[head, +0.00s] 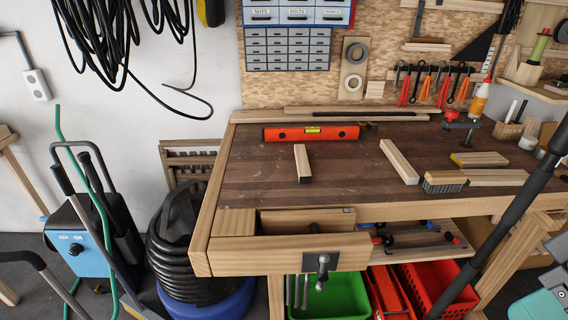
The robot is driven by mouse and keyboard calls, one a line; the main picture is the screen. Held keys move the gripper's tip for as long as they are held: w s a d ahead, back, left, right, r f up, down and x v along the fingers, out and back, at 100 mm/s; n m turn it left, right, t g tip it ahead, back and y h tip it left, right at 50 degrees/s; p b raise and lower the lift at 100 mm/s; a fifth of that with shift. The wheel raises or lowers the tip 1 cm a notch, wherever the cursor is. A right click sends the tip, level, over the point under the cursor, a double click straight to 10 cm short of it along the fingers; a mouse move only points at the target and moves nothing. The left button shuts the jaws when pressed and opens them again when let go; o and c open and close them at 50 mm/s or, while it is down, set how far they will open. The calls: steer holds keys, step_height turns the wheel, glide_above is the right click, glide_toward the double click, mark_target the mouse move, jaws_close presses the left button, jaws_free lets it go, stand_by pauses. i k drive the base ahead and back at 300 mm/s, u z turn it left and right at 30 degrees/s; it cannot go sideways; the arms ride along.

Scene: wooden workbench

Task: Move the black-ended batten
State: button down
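A short pale wooden batten (302,160) lies on the dark bench top, left of the middle, pointing toward the front edge. Its near end looks dark, nearly black. A longer batten (397,160) lies slanted to its right and its near end looks pale. A yellow-ended batten (482,159) lies farther right, and another batten (497,177) lies beside a brush. My gripper is not in view.
The red spirit level (312,133) lies behind the short batten. A brush (444,181) is near the front right edge. The workbench (345,180) has clear room between the two left battens. An open drawer (290,255) juts out below.

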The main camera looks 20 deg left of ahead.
mark_target(304, 173)
steer(key=u, duration=0.75)
steer(key=i, duration=0.75)
steer(key=u, duration=0.95)
steer(key=i, duration=0.5)
steer(key=u, duration=0.1)
